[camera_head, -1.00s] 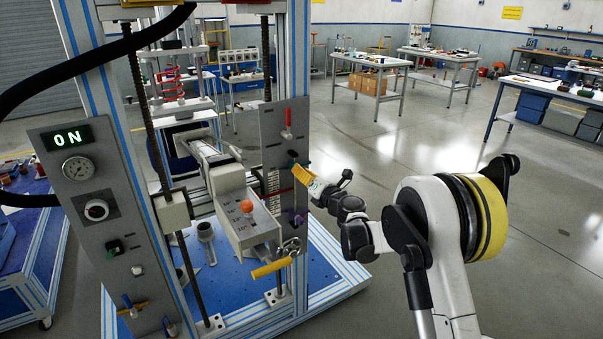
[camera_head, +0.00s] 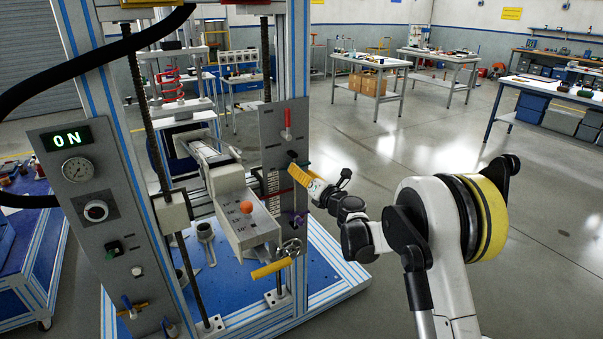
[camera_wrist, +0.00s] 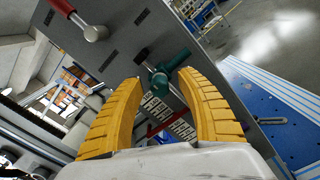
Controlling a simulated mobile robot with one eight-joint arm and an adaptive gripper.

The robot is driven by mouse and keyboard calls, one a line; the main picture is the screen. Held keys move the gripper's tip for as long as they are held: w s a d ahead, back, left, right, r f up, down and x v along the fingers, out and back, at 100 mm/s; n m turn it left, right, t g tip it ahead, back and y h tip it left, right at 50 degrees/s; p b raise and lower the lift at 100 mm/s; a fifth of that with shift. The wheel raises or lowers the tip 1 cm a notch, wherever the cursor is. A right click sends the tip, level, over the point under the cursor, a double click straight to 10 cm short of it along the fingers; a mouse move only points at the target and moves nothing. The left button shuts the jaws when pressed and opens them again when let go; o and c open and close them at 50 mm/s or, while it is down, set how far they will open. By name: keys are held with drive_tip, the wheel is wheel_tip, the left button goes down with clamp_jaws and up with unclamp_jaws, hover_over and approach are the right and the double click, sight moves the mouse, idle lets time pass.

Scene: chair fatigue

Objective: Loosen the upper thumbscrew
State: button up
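A teal thumbscrew (camera_wrist: 175,60) sits on the grey side panel (camera_wrist: 125,35) in the wrist view, just beyond and between my fingertips. Whether a finger touches the thumbscrew cannot be told. In the head view my gripper (camera_head: 301,176) is close to the panel (camera_head: 284,128), and its fingers largely overlap. A small purple part (camera_head: 299,218) shows lower on the panel.
A red-handled lever (camera_head: 287,121) is above my gripper on the panel; it also shows in the wrist view (camera_wrist: 75,18). A crank with a yellow handle (camera_head: 271,268) juts out below. The frame post (camera_head: 299,50) stands beside the panel.

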drive_tip(key=v, duration=1.2)
drive_tip(key=s+d+r+m+t+h, duration=0.35)
drive_tip(key=d+r+m+h, duration=0.45)
drive_tip(key=d+r+m, duration=0.55)
drive_tip(key=s+d+r+m+g+h, duration=0.1)
drive_tip(key=s+d+m+g+h, duration=0.25)
drive_tip(key=s+d+m, duration=0.55)
drive_tip(key=s+a+f+m+g, duration=0.1)
drive_tip(key=s+f+m, duration=0.3)
drive_tip(key=s, duration=0.5)
drive_tip(key=s+a+f+m+g+y, duration=0.1)
drive_tip(key=s+f+m+g, duration=0.3)
drive_tip(key=s, duration=0.5)
drive_tip(key=s+a+f+m+g, duration=0.2)
drive_tip(key=s+f+m, duration=0.3)
drive_tip(key=s, duration=0.4)
drive_tip(key=shift+s+a+f+m+g, duration=0.2)
drive_tip(key=shift+s+a+m+g, duration=0.2)
drive_tip(key=shift+g, duration=0.1)
